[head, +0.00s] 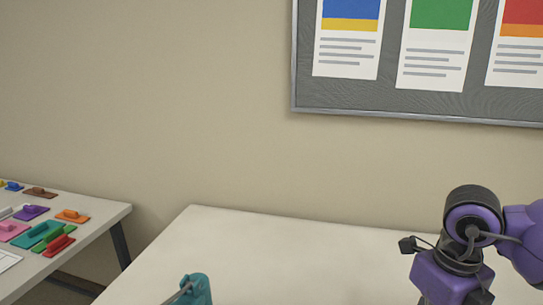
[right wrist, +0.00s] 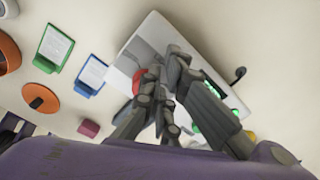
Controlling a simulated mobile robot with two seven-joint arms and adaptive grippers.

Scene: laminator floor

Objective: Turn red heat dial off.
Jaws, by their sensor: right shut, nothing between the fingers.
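The red heat dial (right wrist: 138,82) shows in the right wrist view as a red round patch on the pale laminator (right wrist: 152,32). It is partly hidden behind my right gripper's fingers, so its pointer and setting cannot be read. My right gripper (right wrist: 165,68) is shut and empty, with its fingertips over the laminator just right of the dial. I cannot tell whether it touches the dial. In the head view only my purple right arm shows at the lower right, not its fingers. My left gripper is in neither view.
In the right wrist view, green lights (right wrist: 209,88) glow on the laminator, and a green holder (right wrist: 53,48), a blue holder (right wrist: 91,75) and an orange disc (right wrist: 40,97) lie left. In the head view, a side table (head: 113,216) holds coloured pieces; a teal object (head: 197,288) stands on the bench.

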